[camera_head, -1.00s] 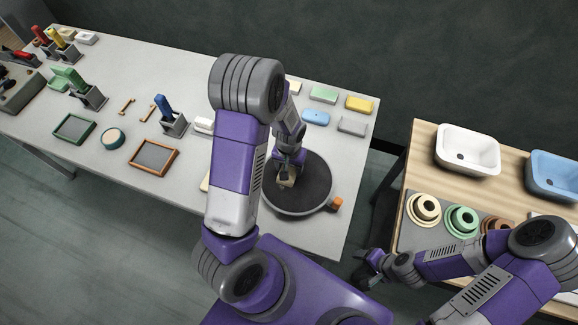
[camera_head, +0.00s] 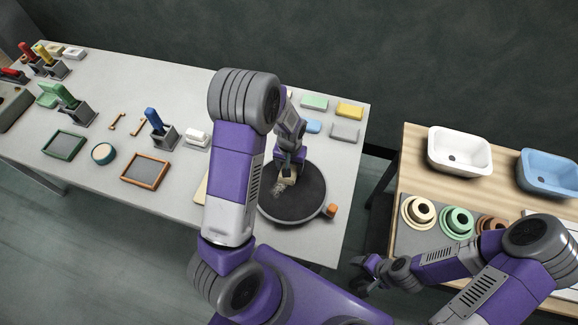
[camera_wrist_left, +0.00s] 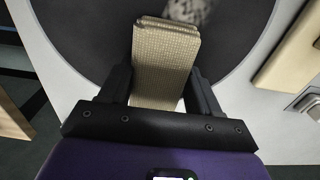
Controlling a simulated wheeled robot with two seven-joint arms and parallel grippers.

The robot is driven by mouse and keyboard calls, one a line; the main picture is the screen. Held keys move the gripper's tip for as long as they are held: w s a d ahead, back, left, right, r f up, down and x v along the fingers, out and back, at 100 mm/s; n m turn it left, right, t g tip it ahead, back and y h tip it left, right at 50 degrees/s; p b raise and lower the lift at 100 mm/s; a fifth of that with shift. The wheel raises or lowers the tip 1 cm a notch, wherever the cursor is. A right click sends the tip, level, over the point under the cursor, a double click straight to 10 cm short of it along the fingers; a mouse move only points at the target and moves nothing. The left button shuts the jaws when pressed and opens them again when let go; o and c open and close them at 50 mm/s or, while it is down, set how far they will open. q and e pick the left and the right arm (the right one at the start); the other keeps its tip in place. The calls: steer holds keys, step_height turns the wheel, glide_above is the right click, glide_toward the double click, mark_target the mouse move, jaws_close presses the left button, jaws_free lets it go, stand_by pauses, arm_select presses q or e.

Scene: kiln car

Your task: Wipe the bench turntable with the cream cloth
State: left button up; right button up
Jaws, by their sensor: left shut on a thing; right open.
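The bench turntable (camera_head: 305,205) is a dark round disc with an orange knob (camera_head: 331,210) at its edge. It also fills the top of the left wrist view (camera_wrist_left: 85,45). My left gripper (camera_head: 287,168) is over the turntable, shut on the cream cloth (camera_wrist_left: 165,60), a folded woven pad between its fingers. In the head view only a bit of the cloth shows below the fingers. A pale speckled smudge (camera_head: 279,188) lies on the disc beside the cloth, also in the left wrist view (camera_wrist_left: 190,10). My right gripper (camera_head: 366,272) is open and empty, off the bench.
Coloured blocks (camera_head: 314,102) lie behind the turntable. A blue-handled tool in a holder (camera_head: 160,130), framed trays (camera_head: 146,170) and a white block (camera_head: 197,137) are to the left. A wooden table (camera_head: 408,165) with basins (camera_head: 460,150) and ring stacks (camera_head: 418,212) stands right.

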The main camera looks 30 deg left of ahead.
mark_target(265, 204)
arm_select(q)
steer(key=shift+s, duration=0.1)
steer(key=shift+s+a, duration=0.1)
steer(key=shift+s, duration=2.1)
steer(key=shift+s+a, duration=0.15)
steer(key=shift+s, duration=2.2)
steer(key=shift+s, duration=0.2)
steer(key=shift+s+a+r+p, duration=0.1)
steer(key=shift+s+p, duration=0.4)
steer(key=shift+s, duration=1.65)
